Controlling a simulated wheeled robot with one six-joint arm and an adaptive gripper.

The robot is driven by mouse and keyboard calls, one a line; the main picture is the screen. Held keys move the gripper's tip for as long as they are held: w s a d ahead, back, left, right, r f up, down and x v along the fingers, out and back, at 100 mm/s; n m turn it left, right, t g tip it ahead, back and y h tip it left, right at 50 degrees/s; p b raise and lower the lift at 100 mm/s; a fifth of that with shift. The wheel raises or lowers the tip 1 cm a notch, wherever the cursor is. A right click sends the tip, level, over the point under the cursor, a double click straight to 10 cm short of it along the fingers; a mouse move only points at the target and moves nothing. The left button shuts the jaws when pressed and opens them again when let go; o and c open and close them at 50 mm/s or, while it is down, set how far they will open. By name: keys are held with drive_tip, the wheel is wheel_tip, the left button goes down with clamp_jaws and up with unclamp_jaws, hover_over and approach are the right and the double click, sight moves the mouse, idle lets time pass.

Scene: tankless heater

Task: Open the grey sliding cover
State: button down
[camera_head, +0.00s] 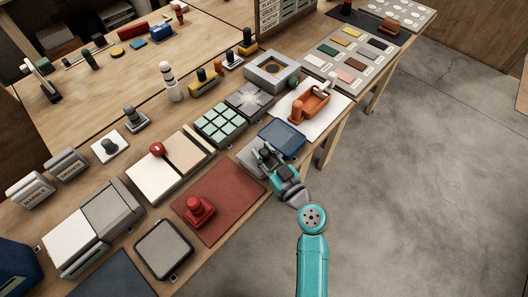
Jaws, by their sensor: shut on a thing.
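A flat grey cover (247,158) lies on the bench's near edge, partly hidden under my gripper. A blue panel (282,138) adjoins it on the upper right. My gripper (266,156) reaches in from the lower right and is down over the grey cover. Its fingers are shut on a small part of the cover, which they mostly hide. How far the cover stands open against the blue panel cannot be told from this view.
A red mat with a red knob (198,207) lies left of my gripper. A green-tiled block (220,124) and a grey block (249,101) stand behind. Open floor (420,200) lies to the right.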

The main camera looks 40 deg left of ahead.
drive_tip(key=s, duration=0.9)
drive_tip(key=shift+s+a, duration=0.3)
drive_tip(key=shift+a, duration=0.05)
drive_tip(key=c, duration=0.8)
unclamp_jaws()
drive_tip(key=shift+d, duration=0.1)
drive_tip(key=v, duration=1.1)
drive_tip(key=shift+d, duration=0.4)
